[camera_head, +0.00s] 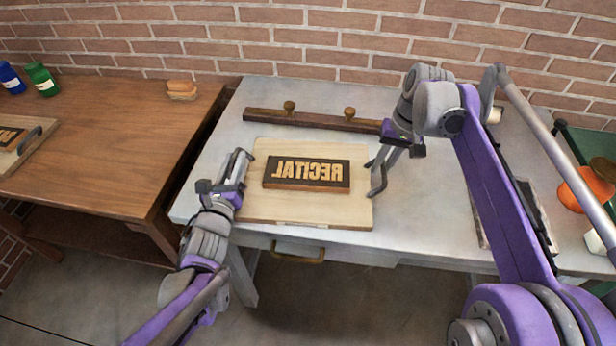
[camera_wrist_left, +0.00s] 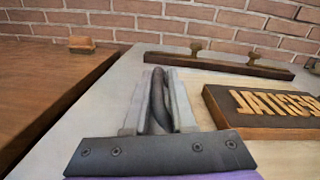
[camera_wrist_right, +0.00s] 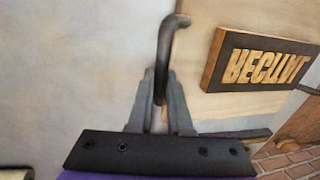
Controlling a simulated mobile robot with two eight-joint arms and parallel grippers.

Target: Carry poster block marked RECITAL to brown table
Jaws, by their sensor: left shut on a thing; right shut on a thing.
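The poster block marked RECITAL (camera_head: 307,174), dark with raised tan mirrored letters, lies flat on a pale wooden board (camera_head: 300,211). The board is over the grey table (camera_head: 230,110); I cannot tell whether it touches the top. My left gripper (camera_head: 238,165) is shut on the board's left handle, a dark bar (camera_wrist_left: 158,100). My right gripper (camera_head: 376,178) is shut on the board's right handle, another dark bar (camera_wrist_right: 164,55). The block also shows in the left wrist view (camera_wrist_left: 262,105) and the right wrist view (camera_wrist_right: 262,62). The brown table (camera_head: 130,130) stands to the left.
A gap separates the two tables. A wooden bar with two knobs (camera_head: 310,119) lies behind the board. The brown table holds another handled board (camera_head: 30,158), a green bottle (camera_head: 41,79), a blue bottle (camera_head: 11,78) and a small brown item (camera_head: 181,88). Its middle is clear.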

